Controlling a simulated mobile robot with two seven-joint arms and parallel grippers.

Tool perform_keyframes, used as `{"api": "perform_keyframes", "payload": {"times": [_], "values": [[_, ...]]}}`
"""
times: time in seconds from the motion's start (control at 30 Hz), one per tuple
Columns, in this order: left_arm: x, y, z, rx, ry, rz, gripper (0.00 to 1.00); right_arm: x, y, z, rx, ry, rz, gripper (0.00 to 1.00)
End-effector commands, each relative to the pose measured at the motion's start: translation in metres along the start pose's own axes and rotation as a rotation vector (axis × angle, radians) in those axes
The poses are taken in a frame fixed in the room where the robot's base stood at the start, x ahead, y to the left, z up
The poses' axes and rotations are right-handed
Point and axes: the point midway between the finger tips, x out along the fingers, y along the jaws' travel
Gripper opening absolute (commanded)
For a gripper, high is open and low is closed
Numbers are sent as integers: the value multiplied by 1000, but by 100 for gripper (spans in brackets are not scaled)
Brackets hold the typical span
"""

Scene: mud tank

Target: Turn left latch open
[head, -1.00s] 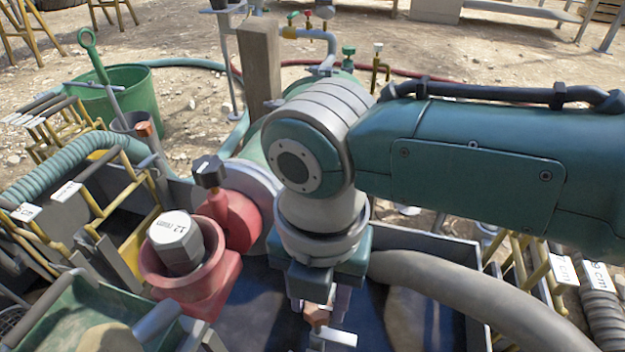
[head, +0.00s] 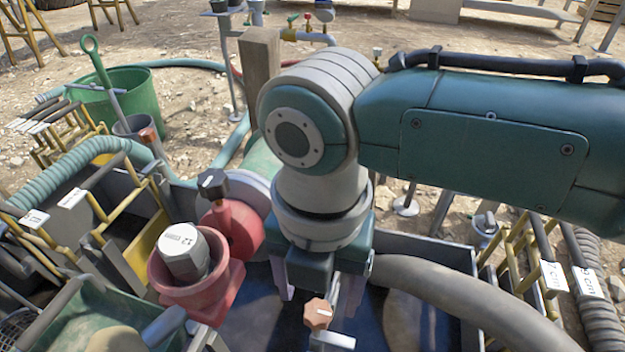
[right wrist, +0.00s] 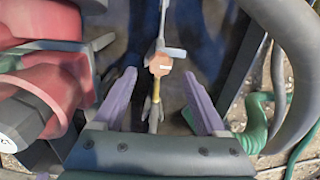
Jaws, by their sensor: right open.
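A brown faceted knob (head: 318,314) with a white mark stands over the dark tank, beside a short pale grey lever (head: 333,340). I cannot tell for certain which part is the left latch. The right wrist view also shows the knob (right wrist: 160,66) and the lever (right wrist: 174,52). My right gripper (head: 318,292) points down over the knob. Its fingers are spread wide in the right wrist view (right wrist: 158,76), one on each side of the knob, with visible gaps and nothing held. My left gripper does not show.
A red funnel (head: 160,270) holding a grey hexagonal block (head: 185,250) and a red valve with a black knob (head: 213,184) stand left of my right gripper. A thick grey hose (head: 470,295) curves close on the right. A green bucket (head: 135,97) stands at back left.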

Motion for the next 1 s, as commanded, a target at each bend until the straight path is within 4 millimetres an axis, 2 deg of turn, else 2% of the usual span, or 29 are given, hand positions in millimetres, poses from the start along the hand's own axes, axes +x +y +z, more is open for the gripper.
{"api": "perform_keyframes", "payload": {"times": [0.03,0.23,0.4,0.83,0.93,1.0], "values": [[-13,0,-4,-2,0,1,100,-19,0,1,0,-2,2,74],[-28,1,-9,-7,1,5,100,-51,0,1,-1,-1,2,74],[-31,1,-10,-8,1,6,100,-61,0,0,0,0,1,74],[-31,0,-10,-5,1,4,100,-62,0,0,1,0,1,74],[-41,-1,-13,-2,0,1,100,-72,3,-7,28,13,20,74],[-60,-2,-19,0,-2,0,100,-89,9,-21,91,38,56,74]]}}
